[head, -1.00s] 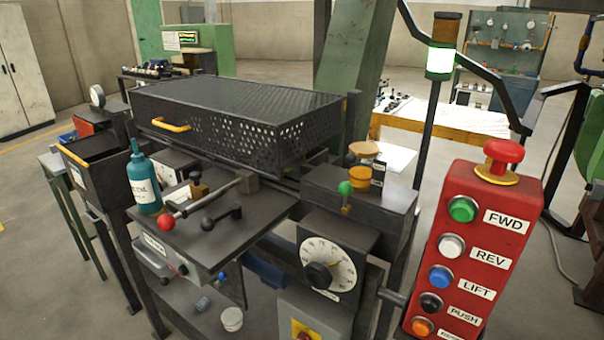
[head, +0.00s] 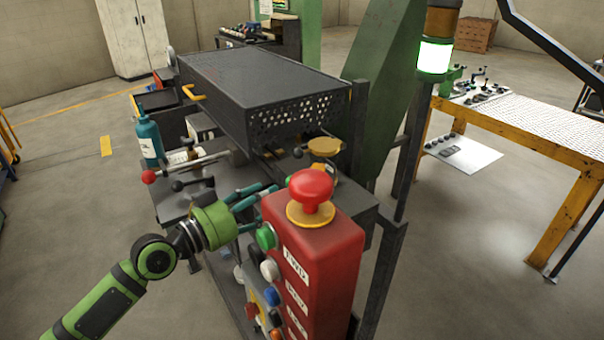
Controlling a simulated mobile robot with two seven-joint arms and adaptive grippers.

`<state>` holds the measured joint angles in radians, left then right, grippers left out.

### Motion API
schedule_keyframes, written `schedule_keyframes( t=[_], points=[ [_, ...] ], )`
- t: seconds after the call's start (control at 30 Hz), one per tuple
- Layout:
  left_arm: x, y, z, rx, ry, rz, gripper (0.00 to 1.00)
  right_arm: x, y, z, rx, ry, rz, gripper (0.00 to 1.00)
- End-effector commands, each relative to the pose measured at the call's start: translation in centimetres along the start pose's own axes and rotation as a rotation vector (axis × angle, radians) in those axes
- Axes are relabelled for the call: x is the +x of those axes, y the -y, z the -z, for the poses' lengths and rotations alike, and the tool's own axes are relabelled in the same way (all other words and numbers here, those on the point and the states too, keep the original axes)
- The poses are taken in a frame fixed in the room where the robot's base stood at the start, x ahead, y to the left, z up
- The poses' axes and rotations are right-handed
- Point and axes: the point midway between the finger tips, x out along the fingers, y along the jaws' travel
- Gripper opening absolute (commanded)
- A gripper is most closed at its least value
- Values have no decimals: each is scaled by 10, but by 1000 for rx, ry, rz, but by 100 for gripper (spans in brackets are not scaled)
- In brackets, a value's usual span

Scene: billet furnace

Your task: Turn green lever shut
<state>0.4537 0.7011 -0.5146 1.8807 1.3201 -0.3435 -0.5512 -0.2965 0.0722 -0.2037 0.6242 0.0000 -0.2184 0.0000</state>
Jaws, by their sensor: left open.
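The green lever is mostly hidden behind the red control box in the head view. Only a small bit of its green knob (head: 288,181) shows just left of the red mushroom button, so its angle cannot be told. My left gripper (head: 268,194), with teal fingers, reaches in from the lower left. It is open, and its fingertips are close to the green knob, at the left edge of the control box. Whether they touch the knob cannot be told. My right gripper is out of view.
The red control box (head: 318,262) with its red mushroom button (head: 311,188) stands right beside my fingers. A teal bottle (head: 150,140), a red-knobbed lever (head: 149,177) and a black perforated cover (head: 262,85) are behind. A signal lamp (head: 434,57) stands at right.

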Motion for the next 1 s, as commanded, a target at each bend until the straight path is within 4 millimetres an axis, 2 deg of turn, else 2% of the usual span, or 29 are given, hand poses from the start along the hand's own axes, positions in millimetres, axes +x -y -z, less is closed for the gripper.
schedule_keyframes(
  t=[0.1, 0.23, 0.5, 0.83, 0.87, 0.9, 0.97, 1.0],
  points=[
    [12, -2, 6, -1, -7, -6, 54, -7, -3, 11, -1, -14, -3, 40],
    [32, -1, 8, -4, -7, -5, 54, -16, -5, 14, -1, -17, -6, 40],
    [65, -2, 5, -2, -6, -4, 54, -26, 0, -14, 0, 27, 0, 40],
    [69, -2, 3, 0, -4, -4, 54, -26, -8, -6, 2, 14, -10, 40],
    [69, -2, 3, 0, -4, -4, 46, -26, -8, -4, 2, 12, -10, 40],
    [69, -2, 3, 0, -4, -4, 30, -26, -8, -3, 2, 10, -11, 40],
    [69, -2, 3, 0, -5, -3, 6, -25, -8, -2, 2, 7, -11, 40],
    [69, -1, 3, 0, -5, -3, 0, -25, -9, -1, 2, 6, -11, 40]
  ],
)
